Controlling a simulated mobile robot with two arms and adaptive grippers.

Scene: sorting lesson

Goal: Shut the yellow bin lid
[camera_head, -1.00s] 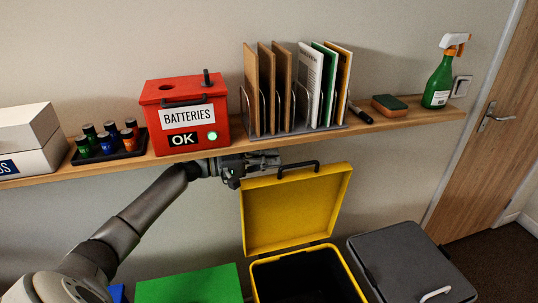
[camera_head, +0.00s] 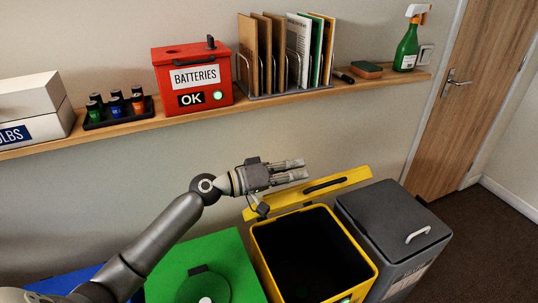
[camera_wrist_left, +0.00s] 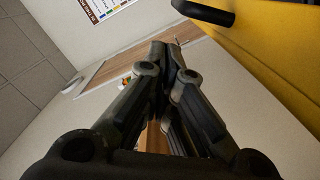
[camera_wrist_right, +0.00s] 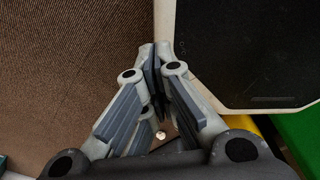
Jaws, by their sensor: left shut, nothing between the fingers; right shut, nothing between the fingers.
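The yellow lid (camera_head: 352,179) stands partly open at the back of the yellow bin (camera_head: 369,268). It shows as a narrow strip, nearly edge-on, with its black handle (camera_head: 325,184) along it. The bin's dark opening is uncovered. My left gripper (camera_head: 304,169) is shut and empty, close to the lid's upper edge; I cannot tell whether it touches. In the left wrist view its fingers (camera_wrist_left: 170,48) are together, with the yellow lid (camera_wrist_left: 275,45) and handle (camera_wrist_left: 207,12) at the upper right. My right gripper (camera_wrist_right: 155,52) is shut and empty, seen only in its own wrist view.
A grey bin (camera_head: 390,229) with a closed lid stands right of the yellow bin, and a green bin (camera_head: 230,258) left. The wall shelf (camera_head: 140,123) above holds a red batteries box (camera_head: 190,95), upright folders and a spray bottle (camera_head: 407,48). Floor is open at the right.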

